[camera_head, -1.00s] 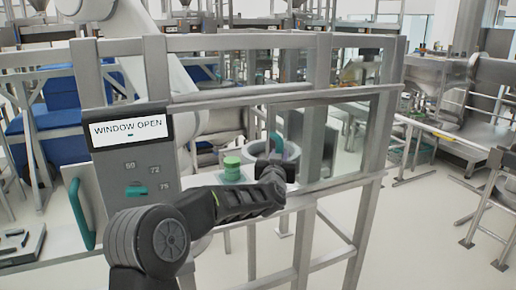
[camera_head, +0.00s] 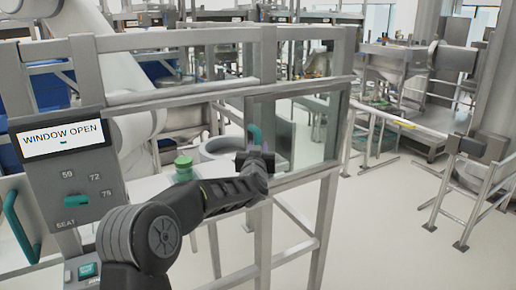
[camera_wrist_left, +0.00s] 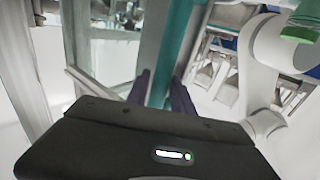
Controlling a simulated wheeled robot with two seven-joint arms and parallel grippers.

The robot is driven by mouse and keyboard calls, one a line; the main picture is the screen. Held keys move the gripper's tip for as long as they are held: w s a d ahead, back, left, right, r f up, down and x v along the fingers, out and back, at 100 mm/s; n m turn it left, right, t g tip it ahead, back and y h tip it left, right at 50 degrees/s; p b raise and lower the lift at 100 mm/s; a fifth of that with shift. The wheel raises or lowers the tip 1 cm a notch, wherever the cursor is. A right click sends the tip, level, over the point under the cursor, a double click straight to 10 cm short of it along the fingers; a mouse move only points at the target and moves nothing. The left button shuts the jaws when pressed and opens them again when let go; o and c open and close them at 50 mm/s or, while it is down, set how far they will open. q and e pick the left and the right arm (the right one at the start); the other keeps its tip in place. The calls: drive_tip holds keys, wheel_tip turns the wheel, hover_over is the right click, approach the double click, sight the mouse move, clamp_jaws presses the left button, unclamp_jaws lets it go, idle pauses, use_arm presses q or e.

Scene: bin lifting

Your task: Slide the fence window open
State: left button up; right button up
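The fence window (camera_head: 312,130) is a clear pane in a grey frame, set in the right part of the metal fence. Its upright teal handle (camera_head: 254,134) is at the pane's left edge, with an opening to the left of it. My left gripper (camera_head: 255,158) is at this handle. In the left wrist view the teal handle (camera_wrist_left: 172,45) runs between the two dark fingers (camera_wrist_left: 160,92), which appear closed against its sides. The finger contact is partly hidden by the gripper body. My right gripper is not in view.
A grey control panel (camera_head: 70,170) on the fence reads "WINDOW OPEN". A fence post (camera_head: 268,60) stands by the handle. Open floor (camera_head: 400,240) lies to the right.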

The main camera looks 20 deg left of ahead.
use_arm(q)
drive_tip(key=shift+o, duration=1.3)
drive_tip(key=b+v, duration=0.2)
drive_tip(key=v, duration=0.5)
drive_tip(key=shift+s+d+b, duration=0.15)
drive_tip(key=shift+s+b, duration=0.15)
drive_tip(key=shift+s, duration=0.1)
